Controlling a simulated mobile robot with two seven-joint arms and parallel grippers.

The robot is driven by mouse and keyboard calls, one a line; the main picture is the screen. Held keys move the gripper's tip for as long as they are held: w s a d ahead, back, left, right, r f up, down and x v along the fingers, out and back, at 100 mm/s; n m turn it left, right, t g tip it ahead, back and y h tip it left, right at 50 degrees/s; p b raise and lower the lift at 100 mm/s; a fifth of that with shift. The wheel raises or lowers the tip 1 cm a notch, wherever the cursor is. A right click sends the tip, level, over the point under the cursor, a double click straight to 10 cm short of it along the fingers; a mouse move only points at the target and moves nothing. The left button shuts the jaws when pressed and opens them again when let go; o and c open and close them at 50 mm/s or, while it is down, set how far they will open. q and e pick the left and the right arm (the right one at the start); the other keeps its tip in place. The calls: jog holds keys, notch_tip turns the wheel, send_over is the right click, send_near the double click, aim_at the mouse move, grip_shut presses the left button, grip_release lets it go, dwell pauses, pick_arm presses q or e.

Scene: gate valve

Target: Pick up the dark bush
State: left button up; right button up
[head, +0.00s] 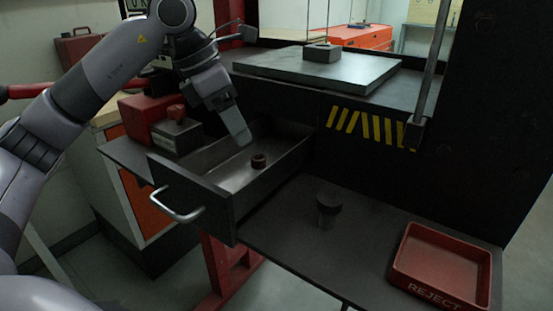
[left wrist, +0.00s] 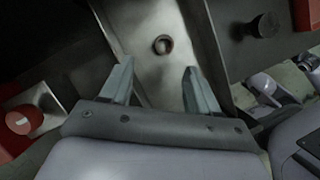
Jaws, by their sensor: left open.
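The dark bush (head: 259,160), a small brown ring with a hole, sits on the floor of the open drawer (head: 190,184). It also shows in the left wrist view (left wrist: 163,44), ahead of the fingertips and between their lines. My left gripper (head: 238,136) is over the drawer, above and a little left of the bush in the head view, and points down. In the left wrist view my left gripper (left wrist: 156,76) is open, with nothing between its fingers. My right gripper does not show.
The drawer's walls surround the bush. A dark mushroom-shaped post (head: 328,203) stands on the lower shelf (head: 290,238). A red reject tray (head: 441,264) is at right. A box with a red button (head: 177,135) stands left of the drawer.

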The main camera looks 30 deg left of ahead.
aim_at(259, 157)
pick_arm(q)
jog(key=shift+w+d+f, duration=0.2)
jog(key=x, duration=0.6)
jog(key=shift+w+d+f, duration=0.2)
jog(key=shift+d, duration=0.2)
grip_shut()
